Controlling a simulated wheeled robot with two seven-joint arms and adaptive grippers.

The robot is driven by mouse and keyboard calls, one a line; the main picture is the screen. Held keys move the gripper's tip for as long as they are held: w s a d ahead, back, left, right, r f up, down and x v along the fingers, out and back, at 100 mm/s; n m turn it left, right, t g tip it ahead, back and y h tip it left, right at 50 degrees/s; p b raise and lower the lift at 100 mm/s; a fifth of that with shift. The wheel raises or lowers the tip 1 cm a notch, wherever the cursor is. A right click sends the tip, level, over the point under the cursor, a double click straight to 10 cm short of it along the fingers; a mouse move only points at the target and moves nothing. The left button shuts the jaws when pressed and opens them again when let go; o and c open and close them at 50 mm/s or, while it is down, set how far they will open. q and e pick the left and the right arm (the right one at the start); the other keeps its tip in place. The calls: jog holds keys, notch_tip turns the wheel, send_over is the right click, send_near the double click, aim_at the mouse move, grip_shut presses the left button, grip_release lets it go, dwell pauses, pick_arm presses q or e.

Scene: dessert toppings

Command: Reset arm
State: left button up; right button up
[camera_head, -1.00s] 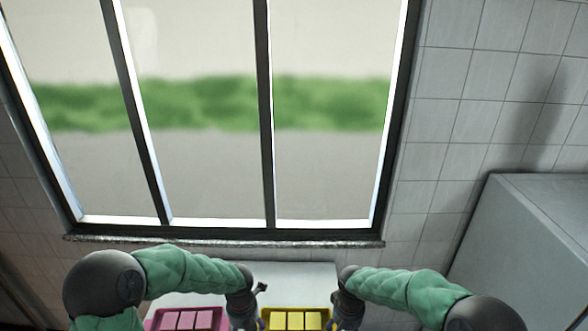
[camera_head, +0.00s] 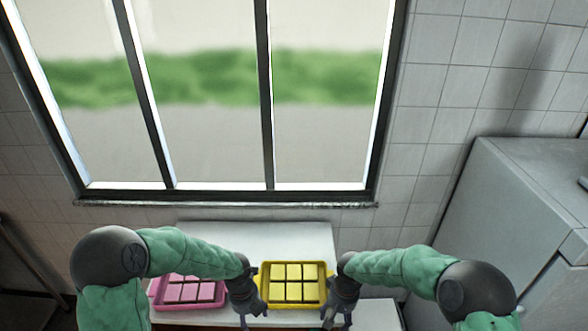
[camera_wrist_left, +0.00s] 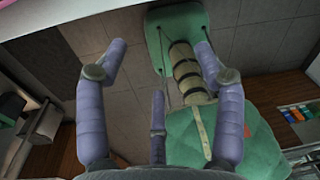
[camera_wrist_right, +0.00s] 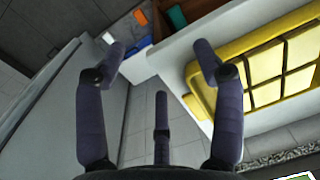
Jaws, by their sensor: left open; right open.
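My left gripper (camera_head: 254,315) hangs at the table front between a pink tray and a yellow tray. In the left wrist view my left gripper (camera_wrist_left: 158,60) has its fingers spread apart with nothing between them. My right gripper (camera_head: 337,322) is just right of the yellow tray. In the right wrist view my right gripper (camera_wrist_right: 158,60) is open and empty, with the yellow tray beside its right finger.
The yellow tray (camera_head: 264,285) and the pink tray (camera_head: 155,296), each with several blocks, sit on a white table (camera_head: 205,236). A window (camera_head: 220,140) is behind. A grey cabinet (camera_head: 510,230) stands at the right.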

pick_arm(q)
jog(key=s+d+f+n+h+b, duration=0.1)
jog(key=s+f+n+b, duration=0.2)
jog(key=s+f+n, duration=0.3)
jog(key=s+d+f+n+h+b, duration=0.1)
jog(key=s+f+n+b, duration=0.2)
jog(key=n, duration=1.4)
jog(key=s+d+f+n+h+b, duration=0.1)
jog(key=s+f+n+b, duration=0.2)
jog(key=s+f+n, duration=0.7)
notch_tip(320, 180, down, 5)
jog(key=shift+r+n+t, duration=0.1)
jog(key=shift+n+t, duration=0.2)
jog(key=shift+n, duration=0.6)
pick_arm(e)
jog(key=s+a+f+m+y, duration=0.2)
jog(key=s+a+f+y, duration=0.1)
jog(key=s+f, duration=1.6)
notch_tip(320, 180, down, 5)
jog(key=shift+s+r+m+t, duration=0.2)
jog(key=shift+s+m+t, duration=0.05)
jog(key=shift+m+t, duration=0.05)
